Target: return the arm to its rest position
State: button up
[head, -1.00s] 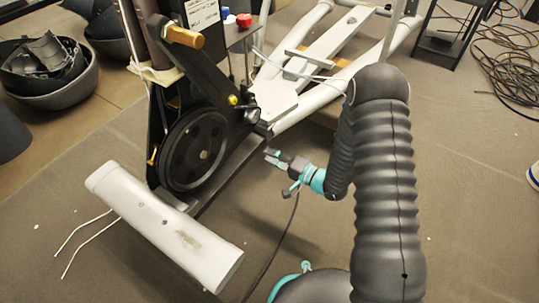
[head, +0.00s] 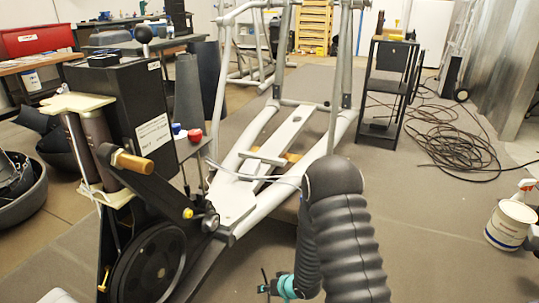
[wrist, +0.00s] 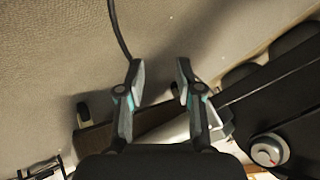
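My arm, a dark ribbed sleeve, reaches into the head view from the lower right, bent at its elbow. My gripper (head: 268,284), with a teal band behind it, hangs low at the bottom of the head view, to the right of the elliptical's black wheel (head: 150,265). In the wrist view my gripper (wrist: 160,72) has its two fingers apart, with nothing between them but floor behind. The elliptical's frame (head: 292,135) stretches away behind the gripper. In the wrist view dark machine parts and a round grey knob (wrist: 268,152) lie beyond the fingers at the right.
A black cart (head: 390,85) stands at the back right near coiled cable (head: 450,140). A white bucket (head: 509,225) is at the right edge. Black bowls (head: 20,190) lie at the left.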

jog(key=s+d+r+g+h+p, duration=0.15)
jog(key=s+d+r+h, duration=0.25)
jog(key=d+r, duration=0.4)
jog(key=s+d+r+g+h+p, duration=0.1)
jog(key=s+d+r+g+h, duration=0.15)
jog(key=d+r, duration=0.55)
jog(key=s+r+t+p, duration=0.1)
jog(key=s+r+p, duration=0.1)
jog(key=s+r, duration=0.4)
jog(key=s+r+m+t+p, duration=0.1)
jog(key=s+r, duration=0.6)
jog(key=r, duration=1)
jog(key=s+r+t+p, duration=0.2)
jog(key=s+r, duration=0.4)
jog(key=r, duration=0.6)
jog(key=shift+s+d+r+p, duration=0.15)
jog(key=shift+s+r+p, duration=0.1)
jog(key=shift+p, duration=0.3)
jog(key=shift+y, duration=0.25)
